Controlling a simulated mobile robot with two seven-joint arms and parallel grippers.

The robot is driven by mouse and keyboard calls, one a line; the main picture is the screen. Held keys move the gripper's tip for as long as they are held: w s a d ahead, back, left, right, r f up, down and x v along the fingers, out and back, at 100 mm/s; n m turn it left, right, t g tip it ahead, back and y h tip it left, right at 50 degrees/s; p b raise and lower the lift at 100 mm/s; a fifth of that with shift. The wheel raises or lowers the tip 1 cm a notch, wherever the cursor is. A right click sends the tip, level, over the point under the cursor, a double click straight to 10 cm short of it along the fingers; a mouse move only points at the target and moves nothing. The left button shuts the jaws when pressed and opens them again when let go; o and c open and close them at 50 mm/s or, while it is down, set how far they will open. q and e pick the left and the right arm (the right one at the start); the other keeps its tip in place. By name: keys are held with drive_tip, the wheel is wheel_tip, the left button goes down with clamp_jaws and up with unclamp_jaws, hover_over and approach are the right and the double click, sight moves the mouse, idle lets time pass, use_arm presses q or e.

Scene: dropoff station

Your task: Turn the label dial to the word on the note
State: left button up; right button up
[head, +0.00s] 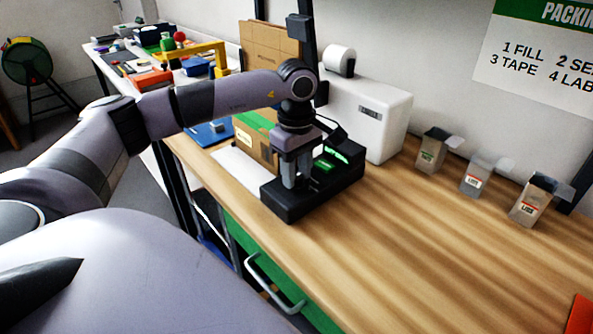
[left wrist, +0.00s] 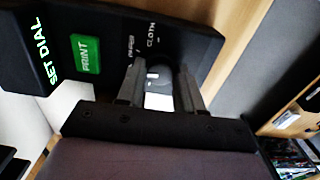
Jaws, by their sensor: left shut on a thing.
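The black label device (head: 322,197) sits on the wooden bench and has lit green parts on top. My left gripper (head: 290,184) points down over its near part, and hides the dial in the head view. The words CLOTH and another that looks like PAPER are printed by the dial. A green PRINT button (left wrist: 86,54) and a lit SET DIAL display (left wrist: 52,66) are beside it. I cannot make out a note with a word.
A white printer-like machine (head: 375,118) stands behind the device. A cardboard box (head: 250,143) is close to its left. The bench front right is mostly clear.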

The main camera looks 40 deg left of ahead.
sight(297, 176)
use_arm(q)
drive_tip(key=m, duration=0.6)
drive_tip(key=shift+m+b, duration=0.3)
idle(0.4)
drive_tip(key=o, duration=1)
drive_tip(key=shift+r, duration=3.65)
drive_tip(key=shift+s+f, duration=0.1)
